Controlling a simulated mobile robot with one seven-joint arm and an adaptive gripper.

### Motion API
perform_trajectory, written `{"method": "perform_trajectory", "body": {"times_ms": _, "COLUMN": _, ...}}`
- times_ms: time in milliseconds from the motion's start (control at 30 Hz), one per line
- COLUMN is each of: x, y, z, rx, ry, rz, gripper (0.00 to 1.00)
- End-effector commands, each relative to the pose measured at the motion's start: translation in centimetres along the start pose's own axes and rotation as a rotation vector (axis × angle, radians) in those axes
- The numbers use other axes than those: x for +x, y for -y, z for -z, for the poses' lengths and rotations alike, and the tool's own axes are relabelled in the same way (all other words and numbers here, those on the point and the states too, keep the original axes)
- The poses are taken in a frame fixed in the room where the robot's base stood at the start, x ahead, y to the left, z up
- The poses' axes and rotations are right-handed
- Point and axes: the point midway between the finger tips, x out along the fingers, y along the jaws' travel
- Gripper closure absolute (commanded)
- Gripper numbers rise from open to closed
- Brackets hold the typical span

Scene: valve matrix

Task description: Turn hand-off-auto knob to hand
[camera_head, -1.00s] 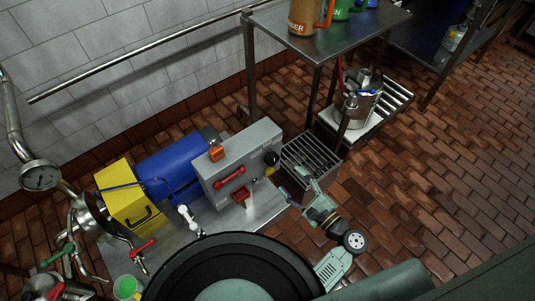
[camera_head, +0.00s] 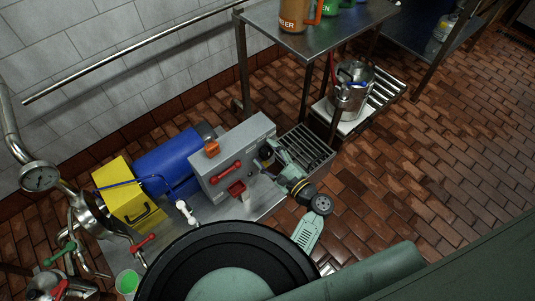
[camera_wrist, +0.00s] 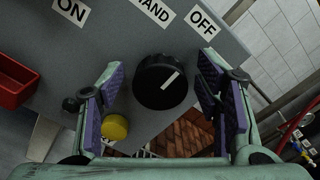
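The hand-off-auto knob (camera_wrist: 160,82) is round and black with a white pointer line, on the front of a grey control box (camera_head: 231,150). In the wrist view the line slants to the upper right, roughly toward the OFF label (camera_wrist: 203,23). The HAND label (camera_wrist: 155,10) is cut off by the top edge; no AUTO label is in view. My gripper (camera_wrist: 166,98) is open, its purple-padded fingers on either side of the knob. Gaps show on both sides, with no clear contact. In the head view my gripper (camera_head: 272,156) is at the box's right end and largely covers the knob.
A yellow button (camera_wrist: 115,127) sits below the knob, close to the left finger. A red part (camera_wrist: 15,82) and an ON label (camera_wrist: 71,11) are further left. A red handle (camera_head: 226,173) is on the box front. A metal grate (camera_head: 309,148) lies right of the box.

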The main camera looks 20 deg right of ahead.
Motion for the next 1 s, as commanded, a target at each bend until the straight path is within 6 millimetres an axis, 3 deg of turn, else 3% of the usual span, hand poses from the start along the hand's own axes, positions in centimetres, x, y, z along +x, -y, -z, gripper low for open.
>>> {"method": "perform_trajectory", "body": {"times_ms": 700, "x": -0.04, "y": 0.0, "z": -0.01, "rx": 0.0, "ry": 0.0, "rz": 0.0, "gripper": 0.89}}
{"method": "perform_trajectory", "body": {"times_ms": 1000, "x": -0.01, "y": -0.16, "z": 0.1, "rx": -0.044, "ry": 0.001, "rz": -0.001, "gripper": 0.89}}
